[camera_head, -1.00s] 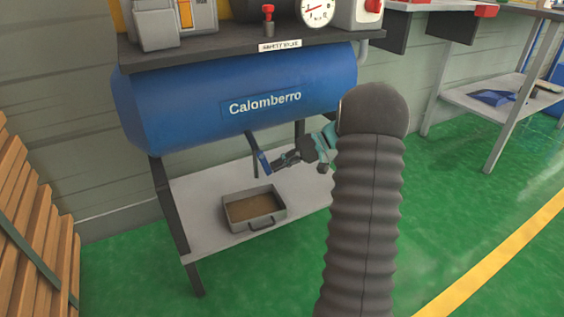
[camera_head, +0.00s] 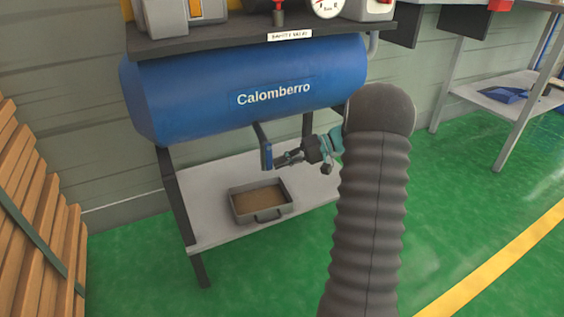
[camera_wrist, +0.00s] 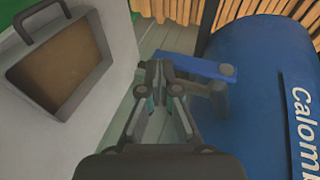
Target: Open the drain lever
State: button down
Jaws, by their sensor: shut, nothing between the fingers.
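The drain lever (camera_head: 266,157) is a small blue handle on a dark pipe under the blue tank (camera_head: 200,105). In the head view it hangs almost straight down. In the wrist view the lever (camera_wrist: 200,66) lies as a blue bar across the far side of the fingertips. My gripper (camera_head: 277,162) is shut and empty, just right of the lever with its tips at or very near it. In the wrist view the tips of my gripper (camera_wrist: 160,70) meet by the lever's left end; whether they touch it I cannot tell.
A grey tray (camera_head: 234,207) with brown contents stands on the white shelf (camera_head: 205,236) below the lever. A dark table leg (camera_head: 178,210) is at the left. Wooden slats (camera_head: 35,200) stand further left. Green floor is clear in front.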

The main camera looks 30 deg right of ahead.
jog(key=s+d+p, duration=0.1)
jog(key=s+d, duration=0.1)
jog(key=d, duration=1.1)
jog(key=shift+s+d, duration=0.3)
jog(key=shift+d, duration=0.05)
jog(key=shift+r, duration=0.1)
